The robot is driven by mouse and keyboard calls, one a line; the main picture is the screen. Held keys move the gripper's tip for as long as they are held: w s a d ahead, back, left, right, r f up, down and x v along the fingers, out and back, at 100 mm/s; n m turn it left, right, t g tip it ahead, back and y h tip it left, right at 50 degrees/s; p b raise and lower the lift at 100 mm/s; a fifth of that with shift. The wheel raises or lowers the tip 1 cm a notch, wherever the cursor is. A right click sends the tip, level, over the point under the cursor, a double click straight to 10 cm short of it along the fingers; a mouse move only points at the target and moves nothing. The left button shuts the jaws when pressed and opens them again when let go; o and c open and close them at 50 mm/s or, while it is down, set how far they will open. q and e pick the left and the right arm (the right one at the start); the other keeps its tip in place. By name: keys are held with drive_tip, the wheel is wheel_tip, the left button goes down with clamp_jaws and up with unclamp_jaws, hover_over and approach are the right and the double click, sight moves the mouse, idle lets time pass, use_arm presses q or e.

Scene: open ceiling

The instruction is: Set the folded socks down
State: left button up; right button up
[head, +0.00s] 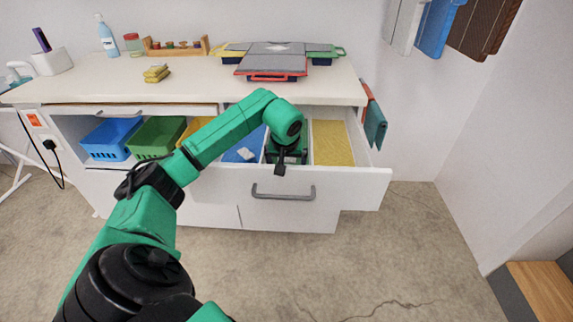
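My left arm reaches from the lower left into an open white drawer (349,184). My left gripper (285,156) points down into the drawer's middle compartment, between a blue-floored compartment (255,141) and a yellow-floored one (333,143). Its fingertips are largely hidden by the wrist, so I cannot tell whether it is open or holds anything. A small white item (246,154) lies in the blue compartment; I cannot tell what it is. A small yellow folded-looking bundle (156,74) lies on the countertop. I cannot clearly identify the folded socks. My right gripper is not in view.
The countertop (200,88) holds a blue bottle (107,38), a wooden rack (176,47) and grey-lidded cases (272,60). The floor right of the drawer is clear.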

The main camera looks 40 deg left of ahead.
use_arm(q)
drive_tip(key=p+v, duration=0.1)
drive_tip(key=v, duration=1.1)
drive_tip(key=shift+r, duration=0.1)
